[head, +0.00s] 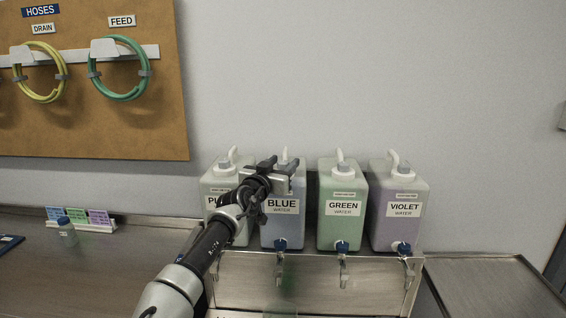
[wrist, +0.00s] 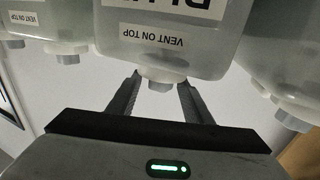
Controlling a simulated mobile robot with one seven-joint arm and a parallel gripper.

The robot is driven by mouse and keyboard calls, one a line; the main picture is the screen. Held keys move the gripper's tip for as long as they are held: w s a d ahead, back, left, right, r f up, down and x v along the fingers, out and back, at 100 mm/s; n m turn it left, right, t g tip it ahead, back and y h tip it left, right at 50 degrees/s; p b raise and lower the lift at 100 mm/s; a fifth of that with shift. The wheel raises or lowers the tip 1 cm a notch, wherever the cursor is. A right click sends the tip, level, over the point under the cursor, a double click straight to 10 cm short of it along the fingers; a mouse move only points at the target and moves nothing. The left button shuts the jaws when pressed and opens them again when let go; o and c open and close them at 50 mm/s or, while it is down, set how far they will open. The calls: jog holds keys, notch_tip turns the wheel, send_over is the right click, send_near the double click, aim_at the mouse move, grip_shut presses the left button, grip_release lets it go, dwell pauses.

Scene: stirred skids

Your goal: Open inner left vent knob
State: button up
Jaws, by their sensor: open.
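The inner left jug, labelled BLUE WATER (head: 282,207), stands second from the left in a row on a metal stand. In the upside-down wrist view, its grey vent knob (wrist: 165,80) sticks out of the jug's cap (wrist: 160,70), under the label VENT ON TOP. My gripper (head: 279,164) is at the top of this jug and hides much of it in the head view. In the wrist view my gripper (wrist: 160,84) is open, with the knob between the two fingertips in the picture. I cannot tell whether either finger touches it.
The first jug (head: 216,181) is close on the left, partly behind my arm. The green jug (head: 343,226) and the violet jug (head: 408,222) stand to the right. Blue taps (head: 342,246) stick out below the jugs. The wall above is clear.

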jog(key=shift+w+d, duration=0.1)
jog(key=shift+w, duration=0.1)
jog(key=shift+c, duration=0.3)
jog(key=c, duration=1)
